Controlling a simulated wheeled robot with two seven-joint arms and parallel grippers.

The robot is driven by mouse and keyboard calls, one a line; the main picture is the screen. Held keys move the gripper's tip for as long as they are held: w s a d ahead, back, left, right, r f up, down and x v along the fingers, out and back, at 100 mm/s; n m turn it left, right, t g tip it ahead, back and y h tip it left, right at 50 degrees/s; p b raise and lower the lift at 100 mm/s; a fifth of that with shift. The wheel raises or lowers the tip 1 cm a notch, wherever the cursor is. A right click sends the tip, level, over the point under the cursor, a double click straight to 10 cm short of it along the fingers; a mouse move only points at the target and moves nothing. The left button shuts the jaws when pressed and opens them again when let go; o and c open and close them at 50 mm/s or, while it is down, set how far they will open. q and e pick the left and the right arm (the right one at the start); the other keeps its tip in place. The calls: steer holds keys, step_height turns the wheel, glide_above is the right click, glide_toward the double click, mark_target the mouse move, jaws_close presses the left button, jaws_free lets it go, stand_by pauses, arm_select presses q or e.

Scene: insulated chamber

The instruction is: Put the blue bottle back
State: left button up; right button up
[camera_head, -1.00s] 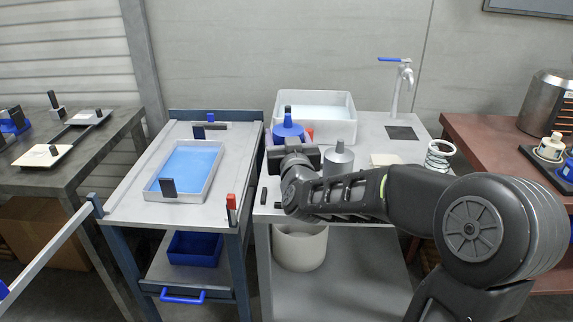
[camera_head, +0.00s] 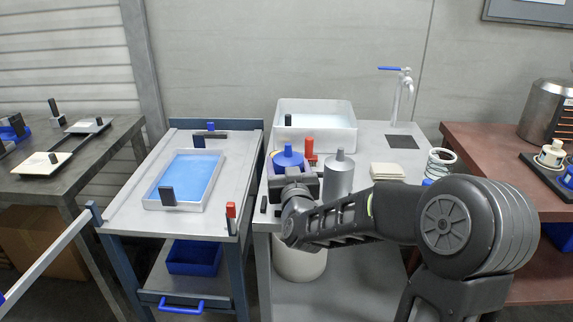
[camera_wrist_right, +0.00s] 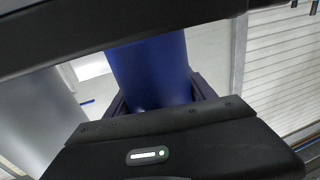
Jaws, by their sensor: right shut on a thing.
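The blue bottle (camera_head: 288,160) is on the left part of the grey bench, its blue shoulder and cap showing above my right gripper (camera_head: 293,182). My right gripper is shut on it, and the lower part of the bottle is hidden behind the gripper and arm. In the right wrist view the bottle's blue body (camera_wrist_right: 150,70) stands between the fingers. I cannot tell whether its base touches the bench. My left gripper is not in view.
A grey bottle (camera_head: 339,175) stands close right of the gripper, and a red-topped item (camera_head: 309,150) just behind. A white basin (camera_head: 335,113) is at the back. A trolley with a blue-lined tray (camera_head: 188,180) stands left. A folded cloth (camera_head: 387,171) lies to the right.

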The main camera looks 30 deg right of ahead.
steer(key=o, duration=1.4)
steer(key=shift+f, duration=0.15)
steer(key=o, duration=0.5)
steer(key=shift+c, duration=0.2)
steer(key=shift+r, duration=0.2)
steer(key=v, duration=0.8)
steer(key=b+v, duration=0.1)
steer(key=b, duration=0.3)
steer(key=b+v, duration=0.2)
steer(key=b, duration=0.1)
steer(key=shift+s+d+f+b, duration=0.1)
steer(key=shift+f+b, duration=0.2)
steer(key=shift+b, duration=0.05)
steer(key=shift+s+a+r+b, duration=0.15)
steer(key=shift+s+a+b, duration=0.1)
steer(key=shift+b, duration=0.25)
steer(key=shift+r, duration=0.15)
